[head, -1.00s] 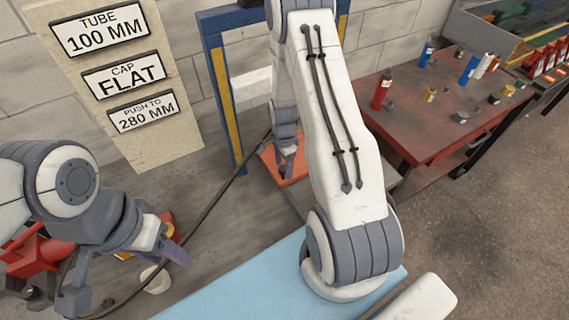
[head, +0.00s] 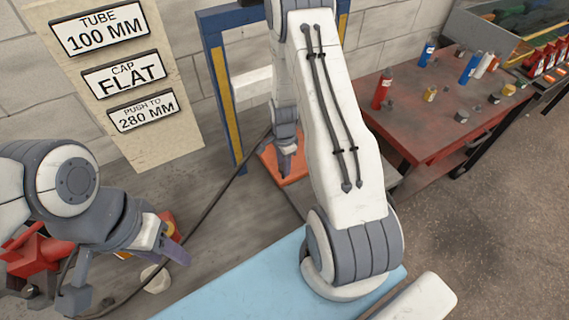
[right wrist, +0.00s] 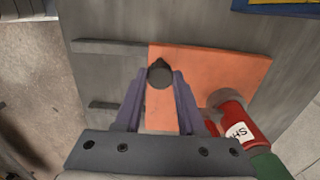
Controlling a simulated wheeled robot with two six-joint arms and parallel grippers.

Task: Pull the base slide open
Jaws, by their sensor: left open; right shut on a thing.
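The base slide shows as a flat orange plate (head: 298,173) on the grey surface below the blue and yellow frame; it also fills the middle of the right wrist view (right wrist: 225,68). A dark round knob (right wrist: 160,73) stands on its left part. My right gripper (head: 286,167) is at the plate, its purple fingers shut on the knob; it also shows in the right wrist view (right wrist: 162,76). The knob is hidden in the head view. My left gripper (head: 128,278) is open at the lower left, apart from the slide.
Two dark strips (right wrist: 112,47) lie left of the plate. A red labelled cylinder (right wrist: 231,117) is close on the right. The blue frame (head: 215,80) rises behind. A red table (head: 430,130) with several small items stands at right. A dark cable (head: 195,233) crosses the grey surface.

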